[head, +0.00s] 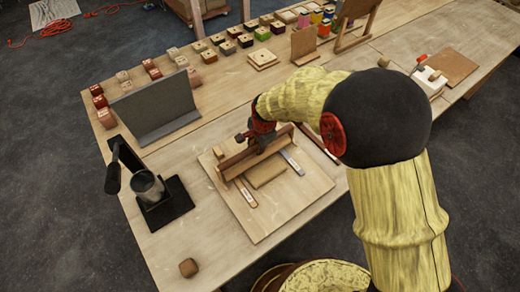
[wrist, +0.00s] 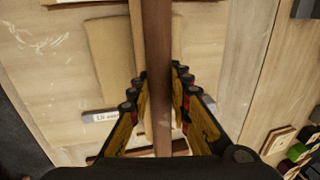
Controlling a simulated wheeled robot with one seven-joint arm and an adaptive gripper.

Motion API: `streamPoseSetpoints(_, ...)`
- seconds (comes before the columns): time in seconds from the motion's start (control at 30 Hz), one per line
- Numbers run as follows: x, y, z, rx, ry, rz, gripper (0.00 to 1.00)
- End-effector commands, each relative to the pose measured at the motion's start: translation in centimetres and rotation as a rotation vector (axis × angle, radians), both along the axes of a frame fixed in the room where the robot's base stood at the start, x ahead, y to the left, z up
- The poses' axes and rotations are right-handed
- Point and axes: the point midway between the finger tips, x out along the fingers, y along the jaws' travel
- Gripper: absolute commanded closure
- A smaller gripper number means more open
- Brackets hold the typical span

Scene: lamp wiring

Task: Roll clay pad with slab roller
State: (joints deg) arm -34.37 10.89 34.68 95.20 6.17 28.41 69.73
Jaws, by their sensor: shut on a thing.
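The slab roller (head: 240,163), a long brown wooden bar, lies across a pale square board (head: 262,218). My gripper (head: 262,138) reaches down onto the roller near its middle. In the wrist view my gripper (wrist: 158,80) has one finger on each side of a narrow brown bar of the roller (wrist: 158,35), and is shut on it. The clay pad (head: 267,174) is a flat tan slab just in front of the roller; it also shows in the wrist view (wrist: 110,45), left of the bar. My gripper hides part of the roller.
Marked strips lie on the board at left (head: 245,192) and right (head: 292,161). A grey upright plate (head: 155,108) stands behind left. A black stand with a metal cup (head: 148,187) is at left, and a small brown lump (head: 188,267) lies near the front edge. Several colored blocks line the back.

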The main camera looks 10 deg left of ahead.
Motion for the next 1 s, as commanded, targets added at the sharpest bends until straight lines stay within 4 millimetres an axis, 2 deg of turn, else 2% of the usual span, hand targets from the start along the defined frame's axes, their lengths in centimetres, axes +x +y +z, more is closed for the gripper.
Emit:
streamPoseSetpoints(0.73,3.1,3.7,-0.2,-0.001,0.002,0.001,1.00)
streamPoseSetpoints(1.0,3.3,4.0,-0.3,-0.002,0.003,0.000,1.00)
